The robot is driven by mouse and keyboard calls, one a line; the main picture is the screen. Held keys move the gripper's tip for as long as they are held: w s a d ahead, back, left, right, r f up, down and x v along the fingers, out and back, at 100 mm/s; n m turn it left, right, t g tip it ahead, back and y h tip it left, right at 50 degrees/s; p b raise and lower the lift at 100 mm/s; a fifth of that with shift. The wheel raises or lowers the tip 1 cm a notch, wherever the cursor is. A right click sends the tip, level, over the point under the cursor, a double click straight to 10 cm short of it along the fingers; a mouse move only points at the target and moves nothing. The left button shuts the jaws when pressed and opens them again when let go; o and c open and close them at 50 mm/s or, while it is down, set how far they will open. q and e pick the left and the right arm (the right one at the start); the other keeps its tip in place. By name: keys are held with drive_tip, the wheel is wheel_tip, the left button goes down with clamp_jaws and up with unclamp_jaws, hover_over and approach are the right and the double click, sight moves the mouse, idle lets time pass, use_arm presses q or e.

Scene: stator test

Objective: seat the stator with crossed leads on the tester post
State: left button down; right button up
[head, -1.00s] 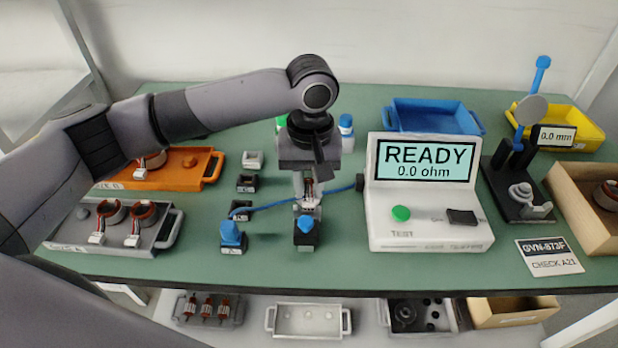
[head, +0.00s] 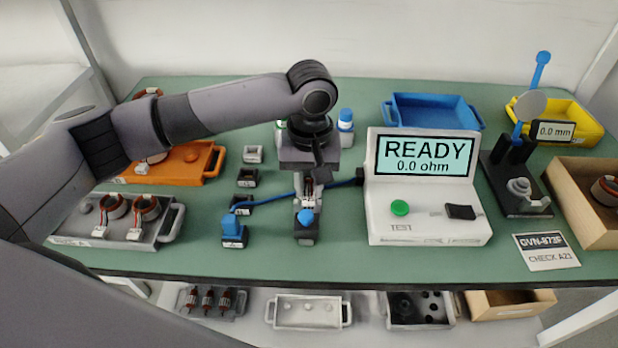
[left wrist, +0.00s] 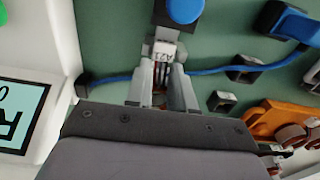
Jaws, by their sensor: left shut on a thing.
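My left gripper (head: 308,200) points down over the middle of the bench and is shut. In the left wrist view, its fingers (left wrist: 162,92) close around a small part with reddish leads and a white tag (left wrist: 166,48) printed upside down. The held part, apparently a stator (left wrist: 159,97), is mostly hidden by the fingers. Just in front of it stands a dark block with a blue knob (head: 306,217); I cannot tell whether they touch. The tester (head: 428,212) reads READY, 0.0 ohm. My right gripper is not in view.
A blue cable (head: 275,200) runs from the tester behind my gripper to a blue-topped block (head: 233,232). A grey tray (head: 160,238) and an orange tray (head: 206,160) with stators stand left. A gauge stand (head: 515,190) and wooden box (head: 565,195) stand right.

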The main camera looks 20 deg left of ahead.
use_arm(q)
drive_tip(key=shift+f, duration=0.1)
drive_tip(key=shift+s+f, duration=0.1)
drive_tip(key=c, duration=0.9)
unclamp_jaws()
drive_tip(key=shift+s+f, duration=0.1)
drive_tip(key=shift+s+d, duration=0.1)
drive_tip(key=shift+r, duration=0.3)
wheel_tip(320, 180, up, 6)
drive_tip(key=shift+f+p, duration=0.1)
drive_tip(key=shift+p, duration=0.25)
drive_tip(key=shift+a+r, duration=0.25)
drive_tip(key=shift+r, duration=0.4)
